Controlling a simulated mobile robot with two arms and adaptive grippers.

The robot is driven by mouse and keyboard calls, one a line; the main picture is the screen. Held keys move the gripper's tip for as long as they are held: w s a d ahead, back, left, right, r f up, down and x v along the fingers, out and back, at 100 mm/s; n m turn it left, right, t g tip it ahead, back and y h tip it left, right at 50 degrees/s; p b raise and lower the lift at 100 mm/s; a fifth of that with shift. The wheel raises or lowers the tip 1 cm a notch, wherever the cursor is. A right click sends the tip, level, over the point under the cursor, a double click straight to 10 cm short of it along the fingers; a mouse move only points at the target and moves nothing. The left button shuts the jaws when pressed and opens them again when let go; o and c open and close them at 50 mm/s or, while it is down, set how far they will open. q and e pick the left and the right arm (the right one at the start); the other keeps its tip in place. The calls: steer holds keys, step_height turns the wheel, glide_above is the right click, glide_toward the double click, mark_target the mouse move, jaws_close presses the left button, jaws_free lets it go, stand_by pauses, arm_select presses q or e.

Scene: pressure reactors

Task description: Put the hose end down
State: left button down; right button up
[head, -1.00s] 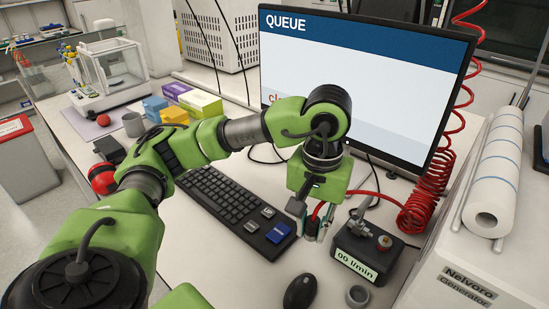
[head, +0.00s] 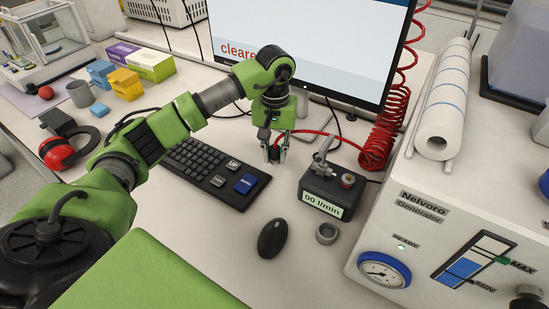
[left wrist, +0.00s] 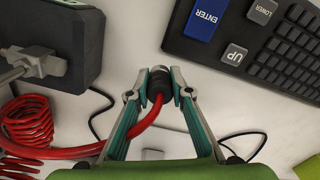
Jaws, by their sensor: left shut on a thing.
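My left gripper (head: 274,156) is over the white bench, between the keyboard and the flow meter box. In the left wrist view the left gripper (left wrist: 159,88) is shut on the dark hose end (left wrist: 159,84), which sits between its two fingertips. The red hose (left wrist: 135,128) runs from the hose end to the coil at the left of that view. In the head view the red hose (head: 318,134) leads right to the red coil (head: 384,135). I cannot tell whether the hose end touches the bench. My right gripper is not in view.
The keyboard (head: 205,168) is left of the gripper, and the flow meter box reading 00 l/min (head: 330,190) is right of it. A black mouse (head: 273,238) and a small grey ring (head: 326,233) lie in front. The monitor (head: 310,55) stands behind; the generator (head: 440,230) is at right.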

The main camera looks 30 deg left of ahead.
mark_target(275, 162)
arm_select(q)
steer(key=shift+w+a+f, duration=0.2)
steer(key=shift+w+f, duration=0.2)
steer(key=shift+f, duration=0.2)
step_height(275, 162, down, 2)
steer(key=shift+f+p, duration=0.1)
steer(key=shift+p, duration=0.65)
steer(key=shift+f, duration=0.4)
steer(key=shift+f, duration=0.1)
steer(key=c, duration=2.2)
jaws_free()
steer(key=shift+f, duration=0.1)
steer(key=shift+c, duration=0.2)
steer(key=o, duration=0.4)
